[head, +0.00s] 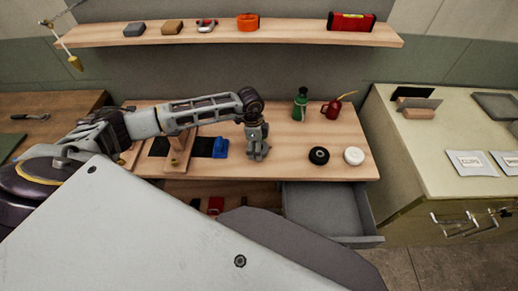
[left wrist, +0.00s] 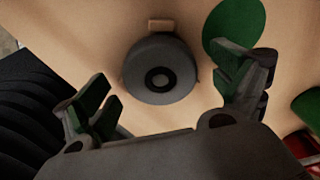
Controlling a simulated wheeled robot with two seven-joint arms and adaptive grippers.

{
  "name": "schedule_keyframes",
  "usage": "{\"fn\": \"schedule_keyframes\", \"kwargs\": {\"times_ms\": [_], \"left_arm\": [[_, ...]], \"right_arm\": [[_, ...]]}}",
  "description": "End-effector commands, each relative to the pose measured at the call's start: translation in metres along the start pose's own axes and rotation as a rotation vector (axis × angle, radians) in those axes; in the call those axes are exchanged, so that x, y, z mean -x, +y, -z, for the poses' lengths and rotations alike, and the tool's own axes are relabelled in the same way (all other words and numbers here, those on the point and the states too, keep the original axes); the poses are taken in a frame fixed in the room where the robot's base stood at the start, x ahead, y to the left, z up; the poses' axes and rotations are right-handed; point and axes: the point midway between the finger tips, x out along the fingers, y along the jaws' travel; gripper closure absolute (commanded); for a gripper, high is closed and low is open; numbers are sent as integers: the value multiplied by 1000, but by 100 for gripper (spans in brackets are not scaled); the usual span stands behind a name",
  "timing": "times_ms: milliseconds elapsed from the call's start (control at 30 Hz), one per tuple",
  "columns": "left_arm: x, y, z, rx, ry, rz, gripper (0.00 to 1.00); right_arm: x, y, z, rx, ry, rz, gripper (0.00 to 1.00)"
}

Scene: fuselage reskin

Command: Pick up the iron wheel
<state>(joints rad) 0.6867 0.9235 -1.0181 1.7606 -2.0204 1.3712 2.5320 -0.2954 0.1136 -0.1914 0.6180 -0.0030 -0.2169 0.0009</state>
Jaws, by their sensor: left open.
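A dark grey round wheel (left wrist: 160,68) with a ringed black hub lies on the wooden surface in the left wrist view. It looks like the iron wheel. My left gripper (head: 257,155) is over the middle of the workbench in the head view. In the left wrist view the left gripper (left wrist: 165,105) is open, with its fingers on either side below the wheel and apart from it. In the head view I cannot make out the grey wheel; the gripper may hide it. My right gripper is not in view.
A black wheel (head: 318,155) and a white wheel (head: 354,156) lie right of the gripper. A green bottle (head: 300,104) and a red oil can (head: 332,109) stand behind. A blue object (head: 220,147) is to the left. An open drawer (head: 325,212) juts out below.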

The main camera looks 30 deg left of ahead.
Motion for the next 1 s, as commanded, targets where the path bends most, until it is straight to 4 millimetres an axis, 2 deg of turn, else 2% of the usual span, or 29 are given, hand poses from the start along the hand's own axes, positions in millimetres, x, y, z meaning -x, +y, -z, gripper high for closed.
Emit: {"fn": "schedule_keyframes", "kwargs": {"times_ms": [167, 467, 667, 1000], "left_arm": [[-2, 0, 0, 0, 0, 1, 5], [-1, 0, 0, 0, 0, 1, 5], [-1, 0, 0, 0, 0, 1, 29], [-1, 0, 0, 0, 0, 1, 73]], "right_arm": [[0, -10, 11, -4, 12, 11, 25], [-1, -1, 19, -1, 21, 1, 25], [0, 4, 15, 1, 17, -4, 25], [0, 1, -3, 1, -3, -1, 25]]}}
